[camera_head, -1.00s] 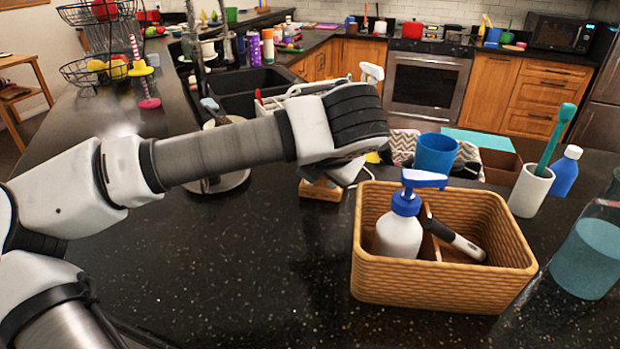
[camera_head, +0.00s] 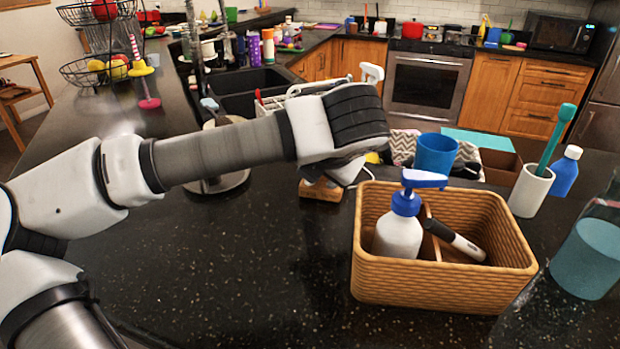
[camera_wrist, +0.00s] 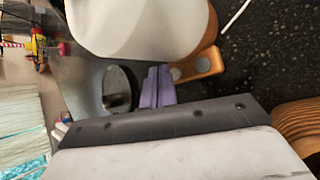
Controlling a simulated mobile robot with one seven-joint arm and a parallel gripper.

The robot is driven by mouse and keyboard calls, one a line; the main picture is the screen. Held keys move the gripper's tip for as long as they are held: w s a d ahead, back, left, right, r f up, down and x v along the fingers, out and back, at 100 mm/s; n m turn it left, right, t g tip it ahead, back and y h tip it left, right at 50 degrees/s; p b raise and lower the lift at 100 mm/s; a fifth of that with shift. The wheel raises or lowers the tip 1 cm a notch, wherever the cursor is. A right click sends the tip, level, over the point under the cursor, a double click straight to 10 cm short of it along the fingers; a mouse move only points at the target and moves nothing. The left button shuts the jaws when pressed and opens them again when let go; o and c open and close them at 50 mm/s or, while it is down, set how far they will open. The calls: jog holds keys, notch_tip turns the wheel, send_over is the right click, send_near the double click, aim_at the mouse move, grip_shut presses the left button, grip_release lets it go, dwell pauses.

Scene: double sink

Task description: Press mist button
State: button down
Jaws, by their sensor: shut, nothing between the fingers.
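A device with a rounded white body (camera_wrist: 140,25) and an orange wooden base (camera_wrist: 205,62) stands on the dark counter. Two round grey buttons show on the base in the wrist view, a near one (camera_wrist: 176,73) and a far one (camera_wrist: 207,64). I cannot tell which is the mist button. My gripper (camera_wrist: 158,72) is shut and empty, its purple fingertips just beside the near button. I cannot tell whether they touch it. In the head view the wooden base (camera_head: 320,189) shows below my arm's end; most of the white body and my fingers are hidden.
A wicker basket (camera_head: 440,287) with a blue-topped pump bottle (camera_head: 398,235) stands close on the right. A blue cup (camera_head: 436,153) is behind it. The sink (camera_head: 250,80) lies beyond my arm. The counter in front is clear.

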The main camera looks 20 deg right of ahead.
jog(key=shift+f+b, duration=0.8)
jog(key=shift+b, duration=0.85)
dwell(0.4)
jog(key=shift+r, duration=0.8)
notch_tip(320, 180, up, 6)
jog(key=p, duration=0.2)
dwell(0.4)
